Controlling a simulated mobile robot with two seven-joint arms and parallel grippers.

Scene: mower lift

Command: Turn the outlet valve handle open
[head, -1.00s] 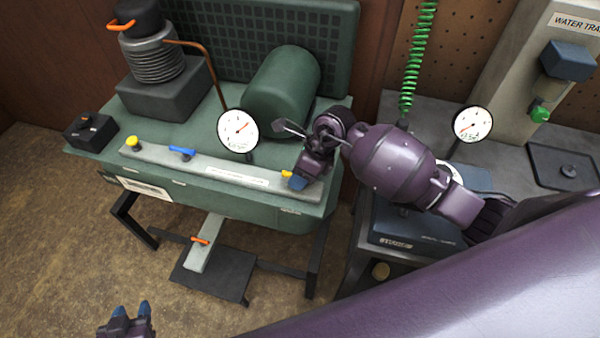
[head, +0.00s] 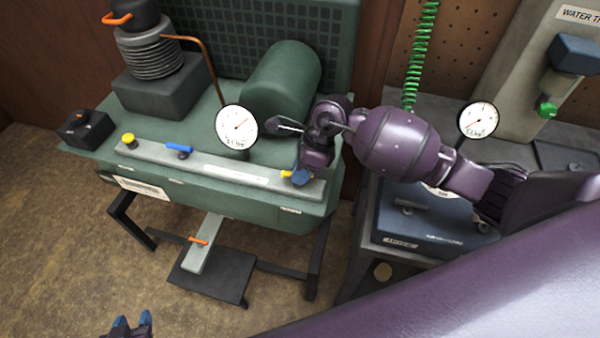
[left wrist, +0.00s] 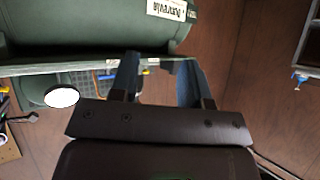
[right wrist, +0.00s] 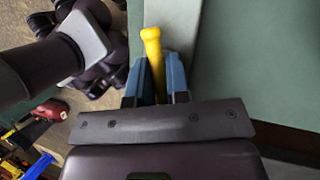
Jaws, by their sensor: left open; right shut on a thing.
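A yellow valve handle (head: 287,174) sits at the right end of the grey strip (head: 215,172) along the green bench's front edge. My right gripper (head: 300,177) is shut on it. In the right wrist view the yellow handle (right wrist: 152,48) lies between the blue fingertips, its rounded end sticking out past them. A blue lever (head: 178,148) lies along the strip's left half, and a yellow knob (head: 128,139) stands at its left end. I cannot read which is marked outlet. My left gripper (head: 132,326) is open and empty at the bottom left, below the bench.
A dial gauge (head: 236,125) stands behind the strip, near a green cylinder (head: 283,82). An orange-handled pedal (head: 205,243) is beneath the bench. A blue box (head: 425,222) and a second gauge (head: 478,120) are at right. Floor at left is clear.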

